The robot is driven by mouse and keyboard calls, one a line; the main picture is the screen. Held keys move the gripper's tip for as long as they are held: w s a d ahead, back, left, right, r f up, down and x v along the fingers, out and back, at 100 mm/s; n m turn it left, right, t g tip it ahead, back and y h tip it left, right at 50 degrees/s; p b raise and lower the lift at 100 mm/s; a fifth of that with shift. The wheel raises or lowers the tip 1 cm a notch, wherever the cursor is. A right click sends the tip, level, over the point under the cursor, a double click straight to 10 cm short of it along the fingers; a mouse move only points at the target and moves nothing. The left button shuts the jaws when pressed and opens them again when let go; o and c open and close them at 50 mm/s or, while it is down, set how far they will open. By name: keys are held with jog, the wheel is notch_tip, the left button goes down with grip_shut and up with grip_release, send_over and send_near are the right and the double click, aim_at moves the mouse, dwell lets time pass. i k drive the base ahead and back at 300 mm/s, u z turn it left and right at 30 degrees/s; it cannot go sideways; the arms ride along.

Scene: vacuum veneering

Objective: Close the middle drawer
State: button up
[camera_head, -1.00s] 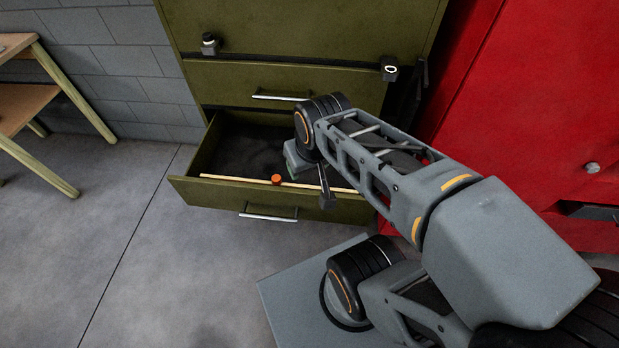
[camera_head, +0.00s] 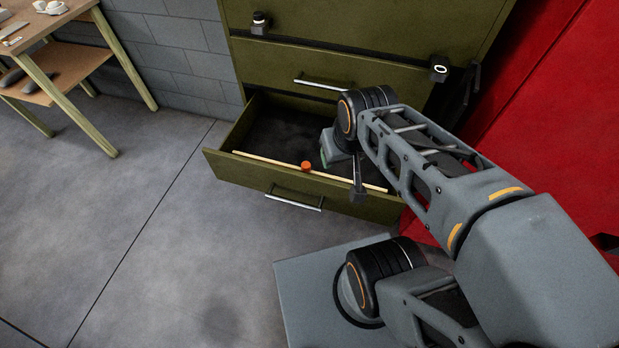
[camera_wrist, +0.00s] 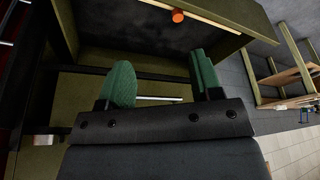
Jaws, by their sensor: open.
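The olive cabinet (camera_head: 350,22) has a drawer (camera_head: 235,172) pulled open low on its front, with a silver handle (camera_head: 293,203) on its face. A closed drawer (camera_head: 275,68) with its own silver handle (camera_head: 320,83) sits just above. I cannot tell which drawer counts as the middle one. My gripper (camera_head: 327,158) hangs over the right part of the open drawer, mostly hidden by my arm. In the wrist view my gripper (camera_wrist: 162,85) has its green fingers apart and empty; a silver handle (camera_wrist: 158,99) shows beyond them, and the open drawer's inside (camera_wrist: 205,48) shows at the top.
An orange round piece (camera_head: 306,165) and a light wooden strip (camera_head: 265,163) lie at the open drawer's front. A red cabinet (camera_head: 560,120) stands close on the right. A wooden table (camera_head: 60,20) stands at left. The floor (camera_head: 150,230) in front and left is clear.

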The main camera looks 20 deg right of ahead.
aim_at(272, 126)
jog(key=z, duration=0.05)
jog(key=k, duration=1.05)
jog(key=u, duration=1.25)
jog(key=i, duration=0.95)
jog(key=z, duration=0.3)
